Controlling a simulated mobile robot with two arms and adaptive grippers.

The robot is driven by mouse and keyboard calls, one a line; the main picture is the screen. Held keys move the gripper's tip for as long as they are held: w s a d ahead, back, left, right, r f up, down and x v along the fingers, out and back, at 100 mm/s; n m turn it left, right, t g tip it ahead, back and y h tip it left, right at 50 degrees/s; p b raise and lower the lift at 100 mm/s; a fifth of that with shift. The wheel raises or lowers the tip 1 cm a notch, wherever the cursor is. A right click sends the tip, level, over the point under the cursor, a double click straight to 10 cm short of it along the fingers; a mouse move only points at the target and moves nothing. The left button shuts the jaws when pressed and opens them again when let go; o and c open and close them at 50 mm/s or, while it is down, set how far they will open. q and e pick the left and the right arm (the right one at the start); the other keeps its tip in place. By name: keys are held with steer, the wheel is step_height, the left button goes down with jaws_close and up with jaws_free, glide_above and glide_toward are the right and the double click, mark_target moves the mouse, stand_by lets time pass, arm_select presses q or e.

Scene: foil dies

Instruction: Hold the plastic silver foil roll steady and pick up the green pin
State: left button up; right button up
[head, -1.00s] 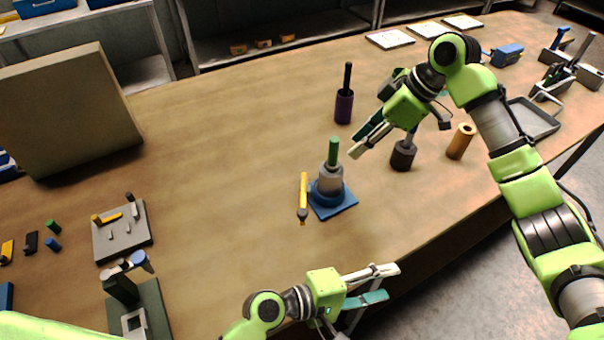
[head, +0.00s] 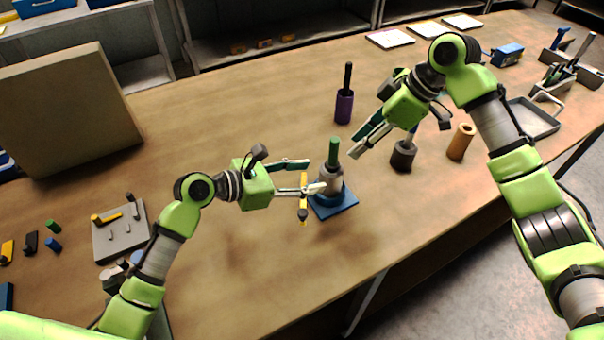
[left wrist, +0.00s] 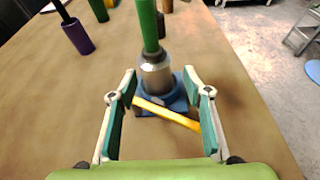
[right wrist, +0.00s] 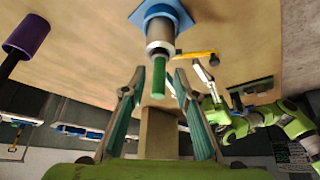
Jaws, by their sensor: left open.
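The silver foil roll (head: 331,181) stands upright on a blue base (head: 340,207), with the green pin (head: 333,152) upright in its top. My left gripper (head: 316,175) is open just left of the roll, its fingers pointing at it. In the left wrist view the roll (left wrist: 155,75) lies ahead between the open fingers. My right gripper (head: 356,147) is open to the upper right of the pin. In the right wrist view the green pin (right wrist: 159,75) points in between its spread fingers, which appear apart from it.
A yellow tool (head: 303,205) lies left of the base, under the left fingers. A purple cup (head: 344,107) with a black pin stands behind. A dark cylinder (head: 403,156) and an orange cylinder (head: 460,141) stand to the right. The table front is clear.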

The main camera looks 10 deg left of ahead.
arm_select(q)
steer(key=shift+w+a+f, duration=0.1)
steer(key=shift+w+a, duration=0.15)
steer(key=shift+a, duration=0.05)
steer(key=shift+w+f, duration=0.1)
steer(key=shift+w, duration=0.1)
steer(key=shift+y, duration=0.3)
steer(key=x, duration=1.3)
steer(key=shift+d, duration=0.25)
steer(key=c, duration=1.3)
steer(key=shift+f, duration=0.15)
